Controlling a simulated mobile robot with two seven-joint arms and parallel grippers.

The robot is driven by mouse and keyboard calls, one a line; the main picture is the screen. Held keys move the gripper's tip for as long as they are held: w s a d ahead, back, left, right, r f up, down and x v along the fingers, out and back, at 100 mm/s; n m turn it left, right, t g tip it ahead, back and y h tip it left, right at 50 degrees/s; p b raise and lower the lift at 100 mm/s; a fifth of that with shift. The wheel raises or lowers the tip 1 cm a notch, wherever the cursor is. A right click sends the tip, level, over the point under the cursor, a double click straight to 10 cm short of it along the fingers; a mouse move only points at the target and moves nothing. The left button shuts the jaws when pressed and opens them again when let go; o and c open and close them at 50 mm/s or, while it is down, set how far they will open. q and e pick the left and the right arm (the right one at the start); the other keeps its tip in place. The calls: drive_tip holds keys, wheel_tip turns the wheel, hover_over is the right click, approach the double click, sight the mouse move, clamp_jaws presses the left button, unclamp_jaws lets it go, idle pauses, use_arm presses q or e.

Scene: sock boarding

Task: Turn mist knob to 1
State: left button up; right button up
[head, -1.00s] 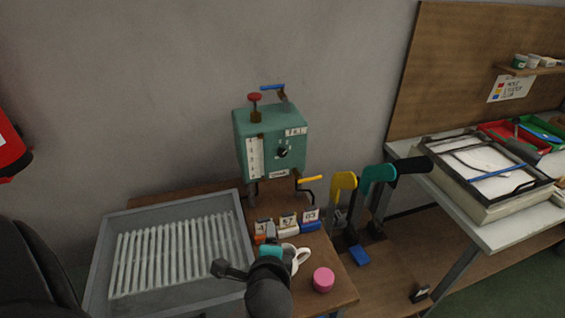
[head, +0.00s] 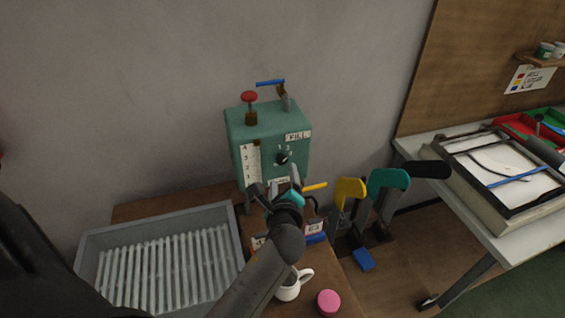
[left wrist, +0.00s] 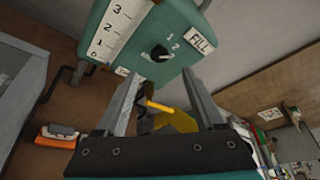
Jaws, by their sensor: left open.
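The mist knob (head: 283,158) is a small black dial on the front of a teal box (head: 268,128), under a FILL label. In the left wrist view the knob (left wrist: 160,53) sits at the top middle with marks 1 and 2 by it; its exact setting is hard to read. My left gripper (head: 283,178) is open and empty, just below and in front of the knob. In the left wrist view its two fingers (left wrist: 160,78) point up toward the box, with the knob a little beyond them. My right gripper is not in view.
A yellow lever (head: 315,187) juts out below the box. A grey ribbed tray (head: 88,243) lies at left. A white mug (head: 290,291) and a pink round thing (head: 328,302) are near the front. A right-hand table holds frames (head: 500,215).

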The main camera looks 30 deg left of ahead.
sight(282, 161)
use_arm(q)
drive_tip(key=b+x, duration=0.1)
drive_tip(key=x, duration=0.7)
drive_tip(key=shift+s, duration=0.1)
drive_tip(key=shift+w+a+f, duration=0.1)
drive_tip(key=shift+w+a, duration=0.15)
drive_tip(key=shift+w, duration=0.1)
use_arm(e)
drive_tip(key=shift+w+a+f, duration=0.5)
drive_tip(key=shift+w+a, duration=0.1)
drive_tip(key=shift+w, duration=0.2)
use_arm(q)
drive_tip(key=shift+c, duration=0.3)
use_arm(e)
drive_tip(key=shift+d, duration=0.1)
use_arm(q)
drive_tip(key=c, duration=0.3)
clamp_jaws()
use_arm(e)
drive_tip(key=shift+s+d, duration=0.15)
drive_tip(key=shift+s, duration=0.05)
